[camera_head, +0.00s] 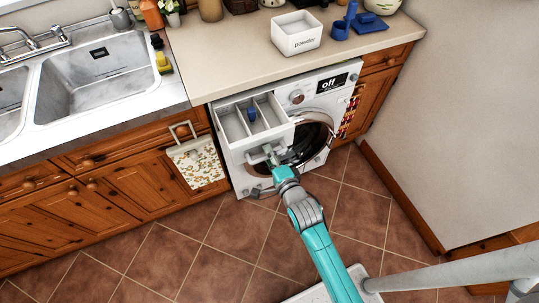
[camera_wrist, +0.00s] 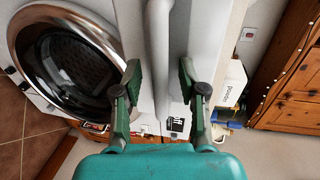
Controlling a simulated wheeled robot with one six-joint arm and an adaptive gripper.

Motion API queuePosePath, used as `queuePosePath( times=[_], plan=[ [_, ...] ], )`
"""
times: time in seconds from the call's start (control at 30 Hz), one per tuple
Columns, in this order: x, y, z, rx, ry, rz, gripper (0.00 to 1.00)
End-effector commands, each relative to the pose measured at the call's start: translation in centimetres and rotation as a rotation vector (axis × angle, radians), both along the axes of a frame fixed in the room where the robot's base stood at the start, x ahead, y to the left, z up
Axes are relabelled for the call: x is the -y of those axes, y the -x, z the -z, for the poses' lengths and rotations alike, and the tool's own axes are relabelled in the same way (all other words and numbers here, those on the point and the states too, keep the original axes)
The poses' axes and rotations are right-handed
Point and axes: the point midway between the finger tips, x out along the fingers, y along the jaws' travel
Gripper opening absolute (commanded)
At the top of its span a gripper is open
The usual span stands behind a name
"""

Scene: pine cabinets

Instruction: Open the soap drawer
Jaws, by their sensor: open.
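The soap drawer (camera_head: 277,133) is white and stands pulled out of the upper left of the white washing machine (camera_head: 325,100). Its open compartments and a blue insert (camera_head: 252,112) show from above. My gripper (camera_head: 268,154) is at the drawer's front face. In the wrist view, the open fingers of my gripper (camera_wrist: 160,78) are on either side of a white handle-like bar (camera_wrist: 158,40), with gaps to it. Whether either finger touches the drawer front cannot be told. The round machine door (camera_wrist: 68,62) is shut, beside the fingers.
A white powder box (camera_head: 297,38) and blue items (camera_head: 352,24) stand on the counter (camera_head: 225,60) above. A towel (camera_head: 197,163) hangs on the cabinet to the left. A wall (camera_head: 455,110) bounds the right. The tiled floor (camera_head: 190,250) in front is clear.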

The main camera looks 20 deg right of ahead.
Motion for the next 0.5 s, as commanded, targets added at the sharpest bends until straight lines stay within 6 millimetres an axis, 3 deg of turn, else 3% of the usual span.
queuePosePath(
  times=[0.17,0.5],
  plan=[
    [0.0,1.8,-0.3,-0.002,0.0,0.0,0.41],
    [0.0,7.6,-1.4,-0.004,0.0,0.0,0.41]
  ],
)
